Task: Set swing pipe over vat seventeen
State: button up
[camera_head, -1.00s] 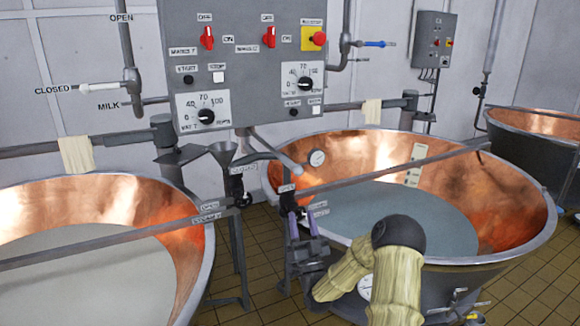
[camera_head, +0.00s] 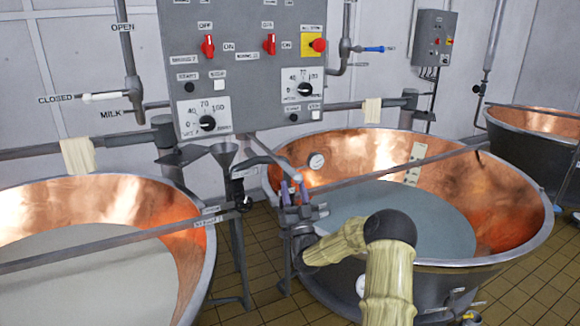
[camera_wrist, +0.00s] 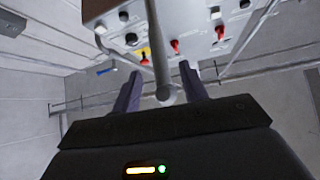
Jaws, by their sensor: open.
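The grey swing pipe (camera_head: 268,150) slopes down to the right from below the control panel, above the gap between the two front copper vats. Its lower end is near the left rim of the right vat (camera_head: 500,205). My gripper (camera_head: 293,184) is open at the pipe's lower end. In the wrist view the pipe (camera_wrist: 158,45) runs down between the two purple fingers of my gripper (camera_wrist: 160,72), with its rounded end near the palm. Gaps show on both sides. The left vat (camera_head: 185,245) holds whitish liquid. No vat number is readable.
The control panel (camera_head: 250,65) with red switches hangs above. A funnel (camera_head: 224,154) and valve stand close left of my gripper. A flat bar (camera_head: 400,168) crosses the right vat, and another (camera_head: 120,240) crosses the left. A third vat (camera_head: 530,130) stands at the back right.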

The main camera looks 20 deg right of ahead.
aim_at(290, 170)
jog(key=p+x, duration=0.1)
jog(key=x, duration=0.5)
jog(key=shift+r+p, duration=0.1)
jog(key=shift+p, duration=0.3)
grip_shut()
